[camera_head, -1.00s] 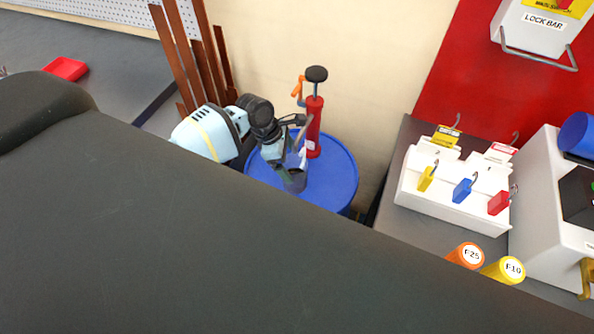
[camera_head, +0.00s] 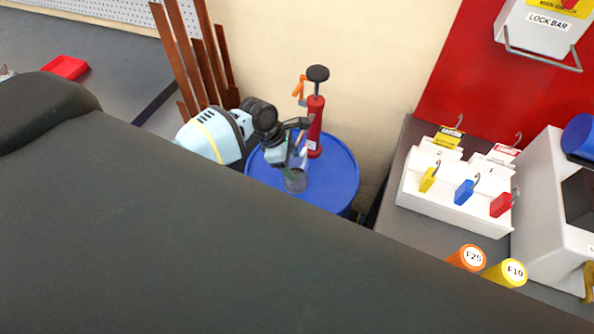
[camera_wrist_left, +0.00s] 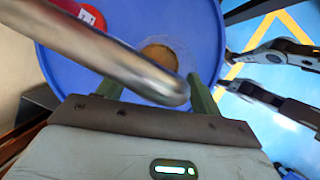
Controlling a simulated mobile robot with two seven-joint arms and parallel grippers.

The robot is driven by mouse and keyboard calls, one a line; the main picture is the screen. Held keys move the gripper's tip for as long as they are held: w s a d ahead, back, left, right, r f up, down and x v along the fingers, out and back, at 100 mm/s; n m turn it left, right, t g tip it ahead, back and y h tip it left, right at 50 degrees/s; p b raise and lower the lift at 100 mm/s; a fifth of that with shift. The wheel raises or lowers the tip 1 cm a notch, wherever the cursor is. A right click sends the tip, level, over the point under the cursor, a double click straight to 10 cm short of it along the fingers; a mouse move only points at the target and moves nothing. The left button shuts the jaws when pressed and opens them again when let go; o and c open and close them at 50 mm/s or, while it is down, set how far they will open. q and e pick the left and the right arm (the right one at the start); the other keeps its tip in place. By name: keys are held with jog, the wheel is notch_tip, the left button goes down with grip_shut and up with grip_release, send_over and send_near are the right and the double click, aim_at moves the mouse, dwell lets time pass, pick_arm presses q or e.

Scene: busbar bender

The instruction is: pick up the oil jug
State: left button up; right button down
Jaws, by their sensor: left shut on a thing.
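The oil jug (camera_head: 295,181) is a small greyish, see-through vessel at the top of the blue drum (camera_head: 335,180). My left gripper (camera_head: 298,158) reaches in from the left and is shut on the jug's upper part. In the left wrist view, the gripper's two green fingers (camera_wrist_left: 158,95) flank the jug. A shiny metal tube, seemingly its spout (camera_wrist_left: 150,75), crosses in front of them, and a round brown patch (camera_wrist_left: 160,55) shows behind it. The exact grip contact is hidden. I cannot tell if the jug is clear of the drum. My right gripper does not show in the head view.
A red hand pump (camera_head: 315,128) stands on the drum close behind the gripper. Copper-brown bars (camera_head: 200,60) lean on the wall behind my arm. A padlock rack (camera_head: 455,190) and orange and yellow cylinders (camera_head: 466,257) are on the bench to the right.

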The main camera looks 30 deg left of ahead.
pick_arm(q)
jog(key=shift+r, duration=0.15)
jog(key=s+a+r, duration=0.1)
jog(key=s+a, duration=0.2)
jog(key=a, duration=0.5)
jog(key=s+a+r, duration=0.2)
jog(key=s+a, duration=0.1)
jog(key=a, duration=0.5)
jog(key=shift+s+a+r, duration=0.15)
jog(key=shift+s+a, duration=0.1)
jog(key=shift+a, duration=0.1)
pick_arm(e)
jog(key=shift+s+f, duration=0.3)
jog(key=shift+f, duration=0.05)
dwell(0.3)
pick_arm(q)
jog(key=shift+b, duration=0.3)
